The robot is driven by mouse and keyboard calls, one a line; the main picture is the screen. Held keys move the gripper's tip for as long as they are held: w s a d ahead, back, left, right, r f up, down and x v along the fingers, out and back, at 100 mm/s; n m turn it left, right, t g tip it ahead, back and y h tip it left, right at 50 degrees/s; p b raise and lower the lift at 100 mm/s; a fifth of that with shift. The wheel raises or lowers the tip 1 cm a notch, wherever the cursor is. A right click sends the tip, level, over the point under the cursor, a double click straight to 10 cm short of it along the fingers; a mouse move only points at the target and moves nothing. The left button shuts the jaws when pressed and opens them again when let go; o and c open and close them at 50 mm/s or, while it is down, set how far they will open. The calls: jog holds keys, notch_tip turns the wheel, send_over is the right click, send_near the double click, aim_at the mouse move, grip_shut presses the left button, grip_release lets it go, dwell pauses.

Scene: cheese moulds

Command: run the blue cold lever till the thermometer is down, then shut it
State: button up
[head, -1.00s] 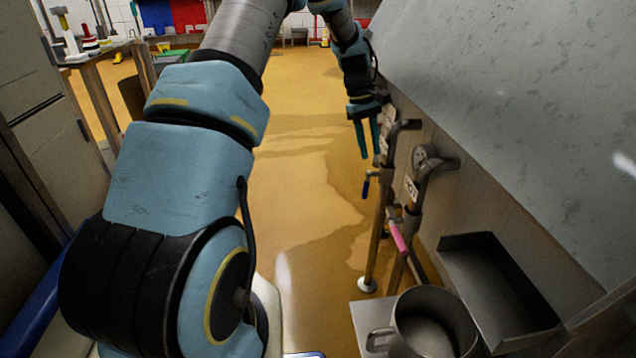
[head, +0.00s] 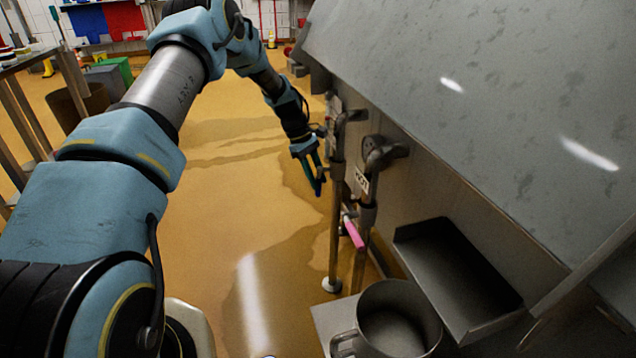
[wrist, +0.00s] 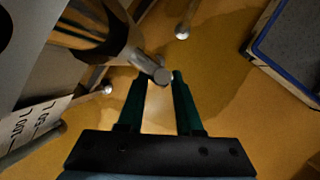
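My gripper (head: 314,180) is beside the farther of two upright pipes (head: 336,215) on the right-hand wall unit. In the wrist view my gripper (wrist: 160,84) is open, with a grey round stub (wrist: 162,75) on a pipe fitting showing between its fingertips. I cannot tell whether they touch it. The blue lever is largely hidden by the fingers in the head view, and no blue handle shows clearly in the wrist view.
The nearer pipe carries a HOT label (head: 362,181) and a pink lever (head: 353,232). A metal jug (head: 397,320) stands on a ledge below, beside a grey tray (head: 455,275). A sloped metal panel (head: 480,110) overhangs the right.

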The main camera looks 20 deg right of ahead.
jog(key=shift+s+d+f, duration=0.2)
jog(key=shift+f, duration=0.45)
grip_shut()
dwell(1.0)
